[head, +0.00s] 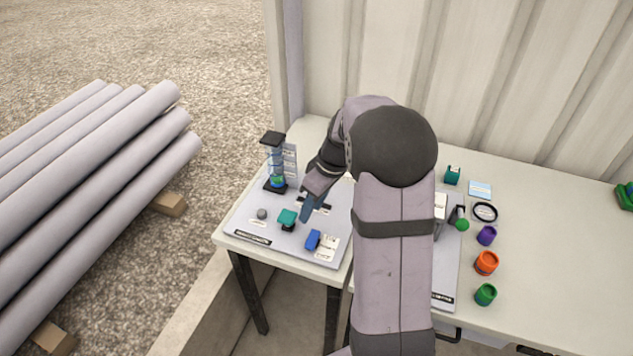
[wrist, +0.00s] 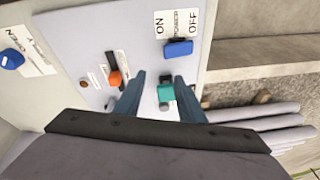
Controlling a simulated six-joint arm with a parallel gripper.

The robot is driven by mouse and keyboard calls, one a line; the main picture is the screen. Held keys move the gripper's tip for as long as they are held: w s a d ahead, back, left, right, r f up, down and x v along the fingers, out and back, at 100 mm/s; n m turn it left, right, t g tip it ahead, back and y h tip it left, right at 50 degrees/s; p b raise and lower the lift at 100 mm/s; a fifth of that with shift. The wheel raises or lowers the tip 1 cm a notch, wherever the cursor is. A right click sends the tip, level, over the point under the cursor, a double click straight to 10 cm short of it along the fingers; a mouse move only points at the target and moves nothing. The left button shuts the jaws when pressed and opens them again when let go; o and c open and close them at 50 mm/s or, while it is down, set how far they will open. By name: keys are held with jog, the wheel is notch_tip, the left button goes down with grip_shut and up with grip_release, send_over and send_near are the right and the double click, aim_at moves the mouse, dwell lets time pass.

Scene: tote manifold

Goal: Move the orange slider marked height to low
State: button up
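The orange slider (wrist: 115,78) shows in the wrist view, on a dark slot in the light grey panel (wrist: 85,40). Its small labels are too small to read. My gripper (wrist: 160,77) is open, with its two blue-grey fingers apart. The orange slider lies just outside the left finger in that view, and whether they touch is unclear. A teal knob (wrist: 166,93) appears between the fingers, with no clear contact. In the head view my gripper (head: 307,212) is over the left panel (head: 265,217), and the orange slider is not visible there.
A blue power switch (wrist: 178,48) stands near the fingers, and a blue supply handle (wrist: 11,60) is farther left in the wrist view. A clear column (head: 276,160) stands at the panel's back left. Colored cups (head: 486,262) stand on the table's right. Grey pipes (head: 110,150) lie beyond its left.

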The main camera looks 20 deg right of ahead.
aim_at(298, 198)
jog(key=w+d+r+n+t+p, duration=0.1)
jog(key=w+d+r+n+p, duration=0.15)
jog(key=w+d, duration=0.4)
jog(key=shift+y, duration=0.3)
jog(key=shift+p+x, duration=0.95)
jog(key=shift+x, duration=2.95)
jog(key=shift+s+d+f, duration=0.1)
jog(key=shift+s+d, duration=0.05)
jog(key=shift+s, duration=0.05)
grip_shut()
jog(key=shift+w+a+b, duration=0.9)
jog(key=shift+w+a, duration=0.45)
jog(key=shift+w, duration=0.05)
